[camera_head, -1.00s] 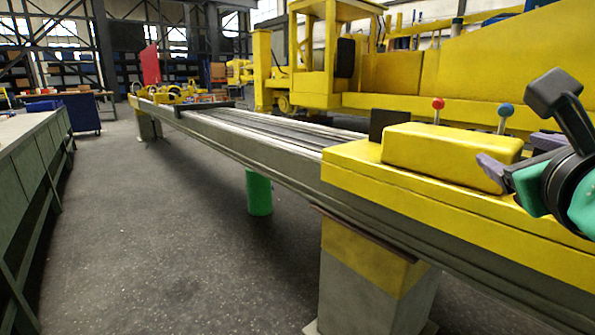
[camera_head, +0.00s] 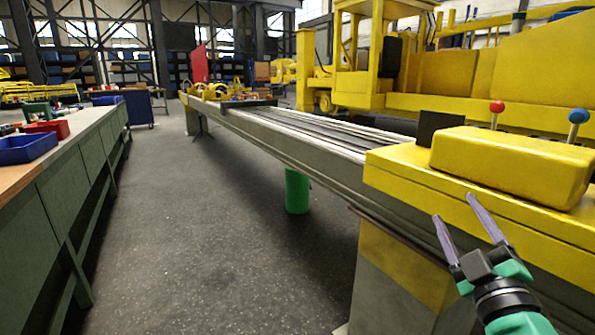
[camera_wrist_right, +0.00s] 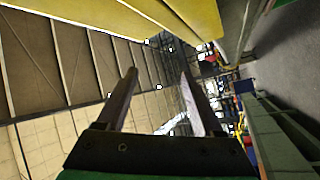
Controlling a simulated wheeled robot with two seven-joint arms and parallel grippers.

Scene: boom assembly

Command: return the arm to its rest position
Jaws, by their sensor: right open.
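My right gripper (camera_head: 462,222) is at the lower right of the head view, with its two purple-grey fingers apart and nothing between them. It is in front of the yellow end block (camera_head: 400,168) of the long boom bench and appears apart from it. In the right wrist view the two fingers (camera_wrist_right: 157,95) point forward, spread and empty. My right forearm runs out of the head view at the bottom right. My left gripper is not in view.
A yellow control box (camera_head: 510,165) carries a red-knobbed lever (camera_head: 496,108) and a blue-knobbed lever (camera_head: 577,120). A green cylinder (camera_head: 297,190) stands under the boom bench (camera_head: 300,145). A green workbench (camera_head: 60,190) with a blue bin (camera_head: 27,149) is at left. The floor between is clear.

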